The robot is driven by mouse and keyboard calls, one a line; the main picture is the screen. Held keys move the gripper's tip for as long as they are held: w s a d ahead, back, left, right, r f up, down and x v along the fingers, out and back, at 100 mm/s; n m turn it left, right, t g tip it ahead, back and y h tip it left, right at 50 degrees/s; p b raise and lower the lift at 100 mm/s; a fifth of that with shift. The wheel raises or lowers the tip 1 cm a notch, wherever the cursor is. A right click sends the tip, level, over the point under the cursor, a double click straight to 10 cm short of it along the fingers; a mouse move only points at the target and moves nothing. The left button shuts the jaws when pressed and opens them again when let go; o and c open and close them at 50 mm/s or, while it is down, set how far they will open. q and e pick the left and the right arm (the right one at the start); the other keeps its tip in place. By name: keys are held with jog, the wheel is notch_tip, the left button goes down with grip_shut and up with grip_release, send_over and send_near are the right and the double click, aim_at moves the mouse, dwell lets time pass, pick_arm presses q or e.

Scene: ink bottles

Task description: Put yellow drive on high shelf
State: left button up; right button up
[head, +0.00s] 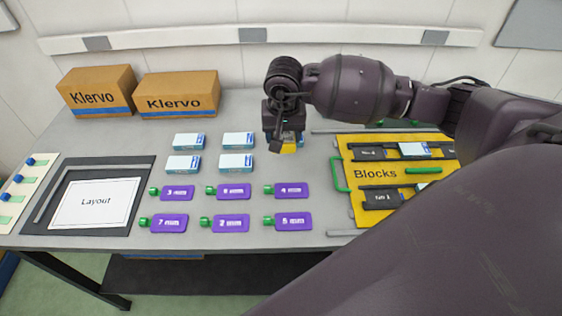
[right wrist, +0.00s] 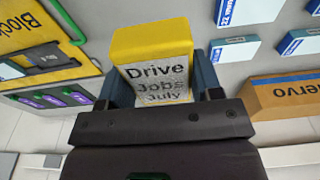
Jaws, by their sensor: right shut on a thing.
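My right gripper (head: 285,138) is shut on the yellow drive (head: 289,149), above the grey table at its middle. In the right wrist view the drive (right wrist: 150,42) sits between the two fingers of the gripper (right wrist: 163,82), with a pale label reading "Drive Jobs July". In the head view most of the drive is hidden by the gripper. My left gripper is not in view. I cannot make out a high shelf in these frames.
A yellow "Blocks" tray (head: 375,174) lies right. Two Klervo cartons (head: 177,92) stand at the back left, near a Layout board (head: 91,204). A wall rail (head: 200,36) runs behind.

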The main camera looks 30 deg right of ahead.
aim_at(283, 169)
notch_tip(283, 169, down, 11)
dwell(0.6)
jog(key=shift+f, duration=0.15)
jog(key=o, duration=1.1)
